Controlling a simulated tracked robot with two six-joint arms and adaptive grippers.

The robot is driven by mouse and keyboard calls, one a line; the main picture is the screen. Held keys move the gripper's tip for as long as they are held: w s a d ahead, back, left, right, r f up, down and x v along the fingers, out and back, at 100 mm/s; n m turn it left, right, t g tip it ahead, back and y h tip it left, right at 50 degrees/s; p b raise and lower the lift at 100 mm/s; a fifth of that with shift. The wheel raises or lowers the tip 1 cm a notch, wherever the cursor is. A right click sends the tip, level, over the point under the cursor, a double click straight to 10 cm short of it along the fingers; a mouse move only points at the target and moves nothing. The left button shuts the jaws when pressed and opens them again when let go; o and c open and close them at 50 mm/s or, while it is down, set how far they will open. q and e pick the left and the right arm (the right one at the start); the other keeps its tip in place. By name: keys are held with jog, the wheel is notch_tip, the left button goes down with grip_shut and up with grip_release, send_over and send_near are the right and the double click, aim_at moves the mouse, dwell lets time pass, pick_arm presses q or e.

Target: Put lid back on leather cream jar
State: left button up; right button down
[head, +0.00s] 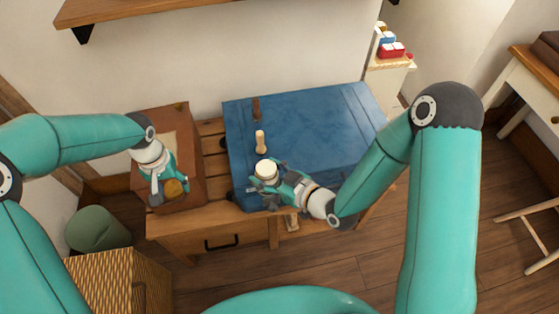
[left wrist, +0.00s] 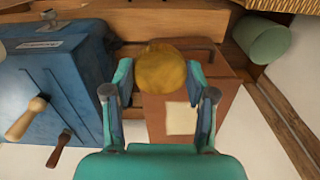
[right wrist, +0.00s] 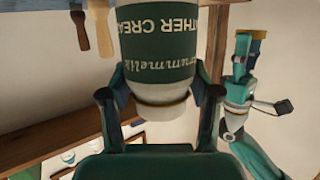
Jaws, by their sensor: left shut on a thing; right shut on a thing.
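The leather cream jar (right wrist: 160,50) has a dark green label and white body. My right gripper (right wrist: 160,98) is shut around it. In the head view the jar's pale open top (head: 266,168) faces up over the front left part of the blue surface. The round golden-brown lid (head: 173,188) is held by my left gripper (head: 167,186), above the brown leather case. In the left wrist view the lid (left wrist: 160,70) sits between the two fingertips. The lid and the jar are apart, with the lid left of the jar.
A blue-covered trunk (head: 320,125) carries a pale-handled brush (head: 260,142) and a dark brown one (head: 256,108). The brown leather case (head: 148,122) stands to its left on a wooden bench (head: 210,225). A wall shelf (head: 150,10) hangs above.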

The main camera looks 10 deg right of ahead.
dwell(0.4)
pick_arm(q)
jog(key=shift+s+a+r+n, duration=0.15)
jog(key=shift+s+a+n, duration=0.05)
jog(key=shift+s+n, duration=0.2)
jog(key=shift+n, duration=0.8)
jog(key=d+r, duration=0.1)
jog(key=w+d+r, duration=0.1)
jog(key=r, duration=0.1)
jog(key=shift+w+d+r, duration=0.15)
jog(key=shift+d, duration=0.2)
jog(key=w+d+r, duration=0.1)
jog(key=d+r, duration=0.3)
jog(key=d, duration=0.4)
notch_tip(320, 180, up, 5)
jog(key=m, duration=0.3)
send_over(265, 169)
jog(key=shift+f, duration=0.1)
jog(key=shift+f, duration=1.95)
